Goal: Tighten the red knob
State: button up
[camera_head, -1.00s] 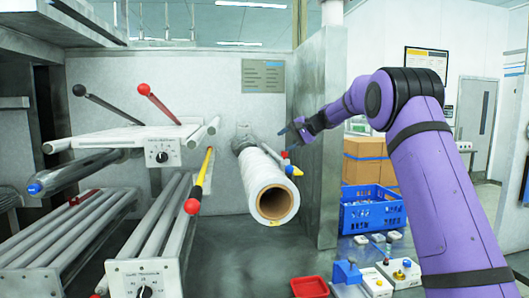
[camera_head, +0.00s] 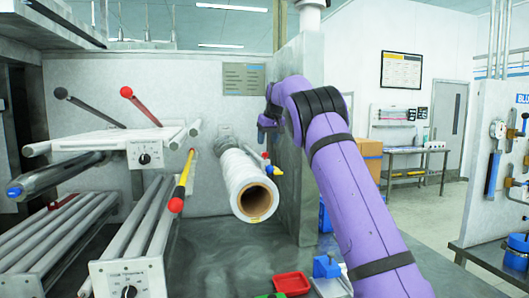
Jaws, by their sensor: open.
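Several red parts are in view. A small red knob (camera_head: 265,155) sits by a yellow and blue part (camera_head: 274,170) at the right side of the white film roll (camera_head: 240,180). A red ball (camera_head: 175,205) ends a yellow-and-black lever, and another red ball (camera_head: 126,92) tops a lever at upper left. I cannot tell which one the task means. My gripper (camera_head: 264,136) points down just above the small red knob in the picture, apart from it. It is small and partly hidden by my wrist. Its jaws look empty.
Metal rollers (camera_head: 60,225) and dial boxes (camera_head: 144,153) fill the left. A grey wall panel (camera_head: 297,160) stands right behind my arm. A red tray (camera_head: 291,284) and a blue device (camera_head: 327,266) lie at the bottom. A bench (camera_head: 415,165) stands in the right background.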

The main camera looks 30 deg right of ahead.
aim_at(266, 153)
jog(key=x, duration=0.5)
jog(key=shift+w+d+f, duration=0.1)
jog(key=shift+f, duration=0.2)
jog(key=c, duration=0.9)
